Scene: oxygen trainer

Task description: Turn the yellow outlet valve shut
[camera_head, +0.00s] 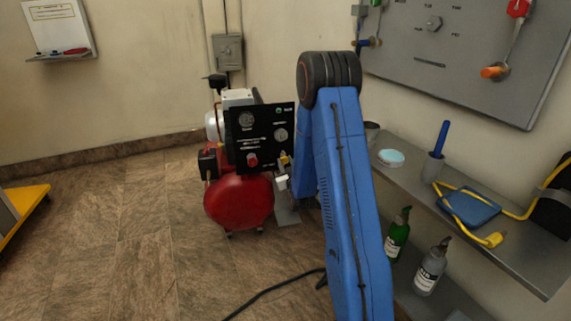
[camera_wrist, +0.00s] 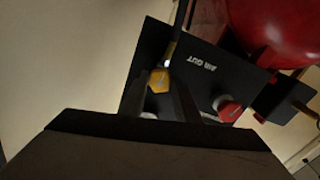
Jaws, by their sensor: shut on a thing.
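The yellow outlet valve (camera_wrist: 159,79) shows in the wrist view on the black panel (camera_wrist: 147,48), beside the white "AIR OUT" lettering. My gripper (camera_wrist: 160,92) has its two dark fingers on either side of the valve and is shut on it. In the head view the valve is a small yellow spot (camera_head: 285,159) at the lower right of the compressor's black panel (camera_head: 262,135). My blue arm stands just right of it. The fingers are too small to make out there.
A red knob (camera_wrist: 228,108) sits on the panel near my gripper. The red compressor tank (camera_head: 238,200) stands below the panel. A grey shelf (camera_head: 460,215) with bottles beneath lies right. A black cable (camera_head: 275,288) crosses the floor.

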